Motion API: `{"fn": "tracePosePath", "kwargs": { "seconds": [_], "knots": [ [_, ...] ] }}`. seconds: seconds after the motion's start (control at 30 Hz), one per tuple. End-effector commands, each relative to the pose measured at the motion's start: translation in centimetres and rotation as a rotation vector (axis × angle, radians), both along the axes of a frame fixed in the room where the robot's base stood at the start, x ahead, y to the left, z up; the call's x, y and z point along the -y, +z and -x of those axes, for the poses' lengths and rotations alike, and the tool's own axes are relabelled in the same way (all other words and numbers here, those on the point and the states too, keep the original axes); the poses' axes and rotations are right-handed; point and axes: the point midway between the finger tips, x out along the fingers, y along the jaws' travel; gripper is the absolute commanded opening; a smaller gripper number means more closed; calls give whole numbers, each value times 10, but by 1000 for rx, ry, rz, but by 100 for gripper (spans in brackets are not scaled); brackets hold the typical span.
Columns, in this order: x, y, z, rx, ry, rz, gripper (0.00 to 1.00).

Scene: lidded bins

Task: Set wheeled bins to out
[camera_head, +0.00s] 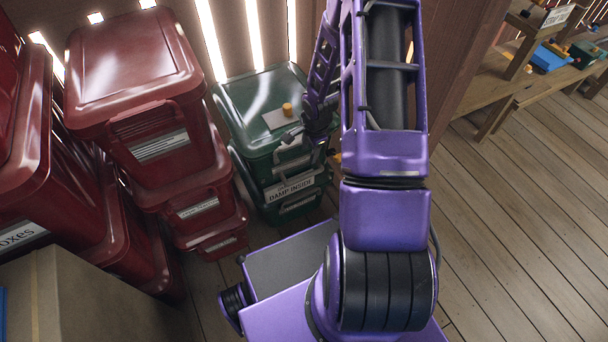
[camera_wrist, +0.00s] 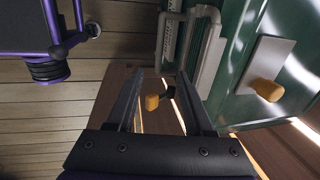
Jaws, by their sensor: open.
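A green lidded bin (camera_head: 262,105) stands by the slatted wall with a label reading "DAMP INSIDE" (camera_head: 291,188). A pale plate with an orange knob (camera_head: 287,109) sits on its lid; the plate and knob also show at the right in the wrist view (camera_wrist: 267,90). My gripper (camera_wrist: 160,78) is open beside the bin's grey handle (camera_wrist: 208,62). A second orange knob on a dark stem (camera_wrist: 152,102) shows between the fingers, apparently beyond them; I cannot tell contact. In the head view my arm hides most of this area. No marking reading "out" is legible.
Stacked red lidded bins (camera_head: 140,75) stand at the left, close to the green bin. A cardboard box (camera_head: 85,300) is at the lower left. Wooden shelves (camera_head: 540,75) with small items stand at the upper right. The plank floor (camera_head: 530,220) at the right is clear.

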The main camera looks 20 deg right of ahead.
Motion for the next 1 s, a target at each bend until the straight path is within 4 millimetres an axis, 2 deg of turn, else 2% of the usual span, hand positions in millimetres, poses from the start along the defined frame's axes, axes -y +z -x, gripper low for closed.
{"fn": "tracePosePath", "kwargs": {
  "seconds": [0.17, 0.7, 0.8, 1.0],
  "knots": [
    [-1, -21, -3, -2, 0, -3, 52],
    [-2, -134, -25, -2, 2, -2, 52],
    [-1, -150, -28, -1, 1, -1, 52],
    [-1, -166, -33, 0, 1, 0, 52]
  ]
}}
